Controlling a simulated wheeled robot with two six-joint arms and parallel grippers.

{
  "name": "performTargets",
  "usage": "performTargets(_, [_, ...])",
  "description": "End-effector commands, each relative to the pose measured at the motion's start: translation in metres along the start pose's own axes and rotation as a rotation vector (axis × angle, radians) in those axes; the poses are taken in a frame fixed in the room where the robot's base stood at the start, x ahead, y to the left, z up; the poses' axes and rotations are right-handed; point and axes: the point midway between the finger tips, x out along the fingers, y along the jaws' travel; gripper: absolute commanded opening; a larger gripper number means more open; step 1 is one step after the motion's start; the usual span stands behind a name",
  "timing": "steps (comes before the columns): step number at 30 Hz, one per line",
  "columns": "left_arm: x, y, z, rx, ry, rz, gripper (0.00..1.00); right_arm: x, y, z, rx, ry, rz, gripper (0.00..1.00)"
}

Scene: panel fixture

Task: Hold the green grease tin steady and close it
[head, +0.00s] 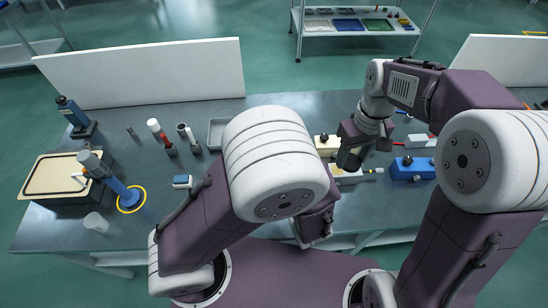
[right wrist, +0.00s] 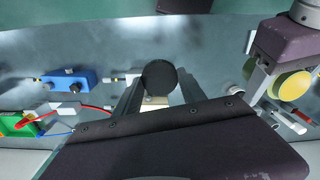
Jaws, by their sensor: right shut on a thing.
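My right gripper (right wrist: 158,98) is shut on a dark round disc (right wrist: 160,83), whose face shows between the fingertips in the right wrist view. In the head view the right gripper (head: 350,156) hangs over the right part of the bench. My left gripper (right wrist: 258,82) shows at the right of the right wrist view. A round olive-yellow thing (right wrist: 292,86), perhaps the grease tin, is beside its fingers, apart from the disc. I cannot tell whether the left fingers grip it. In the head view my left arm hides most of that area.
A blue box (head: 411,168) lies right of my right gripper. A green box (right wrist: 20,124) with red and blue leads shows in the right wrist view. White panels (head: 150,72) border the back.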

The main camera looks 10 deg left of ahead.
Motion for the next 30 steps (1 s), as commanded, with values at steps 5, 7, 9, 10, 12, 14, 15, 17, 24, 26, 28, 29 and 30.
performTargets(5, [0.000, 0.000, 0.000, 0.000, -0.001, 0.000, 0.00, -0.046, -0.051, -0.028, -0.196, 0.004, 0.001, 0.11])
performTargets(7, [0.000, 0.000, 0.000, 0.000, -0.001, 0.000, 0.00, -0.062, -0.073, -0.035, -0.267, 0.002, 0.001, 0.11])
performTargets(9, [0.000, 0.000, 0.000, 0.000, -0.001, 0.000, 0.00, -0.076, -0.096, -0.042, -0.333, 0.001, 0.000, 0.11])
performTargets(10, [0.000, 0.000, 0.000, 0.000, -0.001, 0.000, 0.00, -0.081, -0.105, -0.045, -0.359, 0.000, 0.000, 0.11])
performTargets(12, [0.000, 0.000, 0.000, 0.000, -0.001, 0.000, 0.00, -0.090, -0.128, -0.051, -0.416, -0.002, 0.000, 0.11])
performTargets(14, [0.000, 0.000, 0.000, 0.000, -0.001, 0.000, 0.00, -0.097, -0.145, -0.053, -0.461, -0.002, 0.000, 0.11])
performTargets(15, [0.000, 0.000, 0.000, 0.000, -0.001, 0.000, 0.00, -0.099, -0.156, -0.052, -0.489, -0.003, 0.000, 0.11])
performTargets(17, [0.000, 0.000, 0.000, 0.000, -0.001, 0.000, 0.00, -0.100, -0.169, -0.049, -0.523, -0.005, 0.000, 0.11])
performTargets(24, [0.000, 0.000, 0.000, 0.000, -0.001, 0.000, 0.00, -0.101, -0.189, -0.043, -0.578, -0.005, 0.000, 0.11])
performTargets(26, [0.000, 0.000, 0.000, 0.000, -0.001, 0.000, 0.00, -0.101, -0.189, -0.043, -0.579, -0.005, 0.000, 0.11])
performTargets(28, [0.000, 0.000, 0.000, 0.000, -0.001, 0.000, 0.00, -0.101, -0.189, -0.043, -0.578, -0.005, 0.000, 0.11])
performTargets(29, [0.000, 0.000, 0.000, 0.000, -0.001, 0.000, 0.00, -0.101, -0.189, -0.043, -0.578, -0.005, 0.000, 0.11])
performTargets(30, [0.000, 0.000, 0.000, 0.000, -0.001, 0.000, 0.00, -0.101, -0.189, -0.043, -0.578, -0.005, 0.000, 0.11])
